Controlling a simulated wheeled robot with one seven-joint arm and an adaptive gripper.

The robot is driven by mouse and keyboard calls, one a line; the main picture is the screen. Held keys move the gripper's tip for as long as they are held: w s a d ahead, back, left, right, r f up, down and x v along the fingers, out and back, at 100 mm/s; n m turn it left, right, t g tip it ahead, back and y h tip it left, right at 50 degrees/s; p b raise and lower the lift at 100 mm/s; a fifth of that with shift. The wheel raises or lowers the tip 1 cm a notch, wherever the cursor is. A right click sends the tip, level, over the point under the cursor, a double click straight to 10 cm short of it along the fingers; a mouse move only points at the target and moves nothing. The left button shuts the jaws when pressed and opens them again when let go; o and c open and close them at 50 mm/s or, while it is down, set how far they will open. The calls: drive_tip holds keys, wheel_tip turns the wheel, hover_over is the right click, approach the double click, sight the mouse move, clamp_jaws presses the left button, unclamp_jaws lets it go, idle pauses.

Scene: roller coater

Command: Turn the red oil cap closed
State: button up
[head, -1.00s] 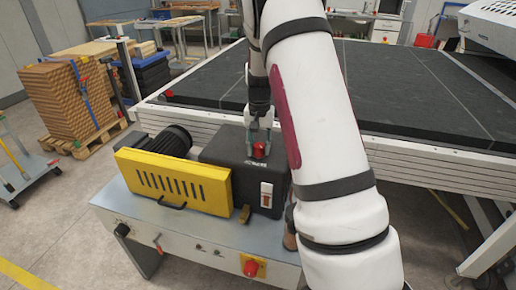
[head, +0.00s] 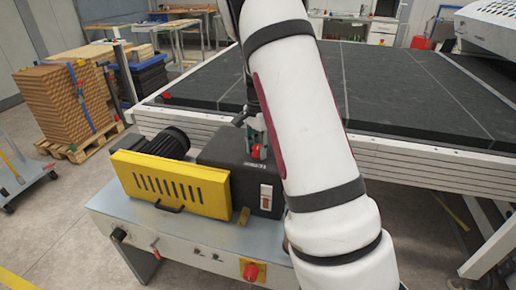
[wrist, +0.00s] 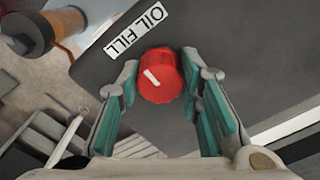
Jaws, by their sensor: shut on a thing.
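The red oil cap (head: 258,152) sits on top of the dark grey pump housing (head: 222,150). In the wrist view the cap (wrist: 159,82) shows a short white slanted mark on its top. A white "OIL FILL" label (wrist: 132,30) lies beside it on the housing. My gripper (wrist: 160,72) is shut on the cap, with one teal-padded finger on its left and one on its right. In the head view my gripper (head: 259,138) comes down from above, partly hidden by my arm.
A yellow slotted guard (head: 170,182) and a black motor (head: 165,143) stand left of the housing. A red knob (head: 250,271) is on the cabinet front. A large black-topped table (head: 400,95) lies behind.

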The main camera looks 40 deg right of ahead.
sight(258, 146)
drive_tip(key=shift+m, duration=0.3)
drive_tip(key=o, duration=1.1)
drive_tip(key=shift+o, duration=0.2)
wheel_tip(258, 146, up, 12)
